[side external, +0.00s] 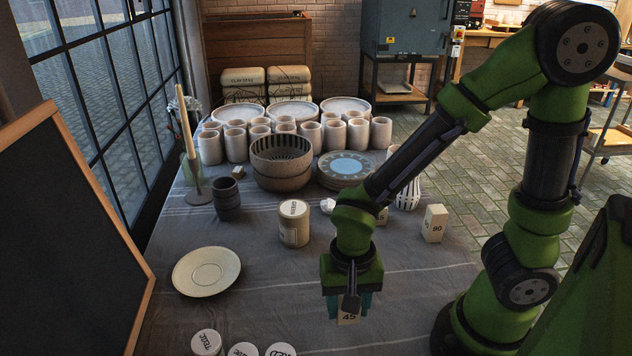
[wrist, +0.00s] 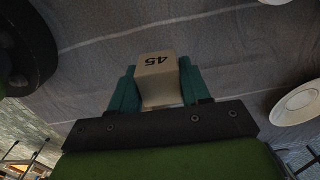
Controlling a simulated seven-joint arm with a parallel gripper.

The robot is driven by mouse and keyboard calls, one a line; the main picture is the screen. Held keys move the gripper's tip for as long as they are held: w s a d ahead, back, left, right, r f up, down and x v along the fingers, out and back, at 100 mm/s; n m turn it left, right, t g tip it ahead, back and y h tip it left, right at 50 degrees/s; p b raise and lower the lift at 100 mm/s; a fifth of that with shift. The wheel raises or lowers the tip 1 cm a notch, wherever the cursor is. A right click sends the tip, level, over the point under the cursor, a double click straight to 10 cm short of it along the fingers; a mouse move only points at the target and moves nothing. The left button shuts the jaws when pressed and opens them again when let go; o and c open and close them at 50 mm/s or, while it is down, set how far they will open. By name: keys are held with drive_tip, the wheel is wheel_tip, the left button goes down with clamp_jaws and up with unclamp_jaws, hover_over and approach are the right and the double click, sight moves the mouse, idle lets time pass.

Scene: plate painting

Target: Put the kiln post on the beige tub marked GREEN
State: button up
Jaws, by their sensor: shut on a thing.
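My gripper (side external: 349,303) is shut on a small beige block marked 45, the kiln post (side external: 348,318). It holds the post over the front part of the table; the gap below is hard to judge. In the wrist view the post (wrist: 157,78) sits between the teal fingers, its 45 facing the camera. A beige tub (side external: 294,226) with a lettered lid stands mid-table, behind and left of my gripper. Its lettering is too small to read surely. Several more lettered lids show at the front edge: one at left (side external: 206,342), one in the middle (side external: 243,350), and one reading RED (side external: 281,350).
A cream plate (side external: 207,271) lies left of my gripper. A block marked 90 (side external: 434,223) stands at right, with another block (side external: 382,216) partly behind my arm. Cloth around the tub is mostly clear.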

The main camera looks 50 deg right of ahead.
drive_tip(key=shift+s+d+r, duration=0.15)
drive_tip(key=shift+s+d, duration=0.1)
drive_tip(key=shift+s, duration=0.1)
drive_tip(key=w+d+r+m, duration=0.3)
drive_tip(key=d, duration=0.1)
drive_tip(key=w+d+r+m, duration=0.2)
drive_tip(key=w+d+r, duration=0.1)
drive_tip(key=d, duration=0.1)
drive_tip(key=w+d+r+m, duration=0.3)
drive_tip(key=d, duration=0.1)
drive_tip(key=shift+w+r+m, duration=0.3)
hover_over(293, 208)
drive_tip(key=s, duration=0.2)
drive_tip(key=shift+w+f, duration=0.1)
drive_tip(key=shift+f, duration=0.5)
drive_tip(key=shift+w+f, duration=0.1)
drive_tip(key=shift+w, duration=0.95)
drive_tip(key=shift+s+f, duration=0.1)
drive_tip(key=shift+f, duration=1.65)
drive_tip(key=o, duration=1.1)
drive_tip(key=shift+f, duration=0.15)
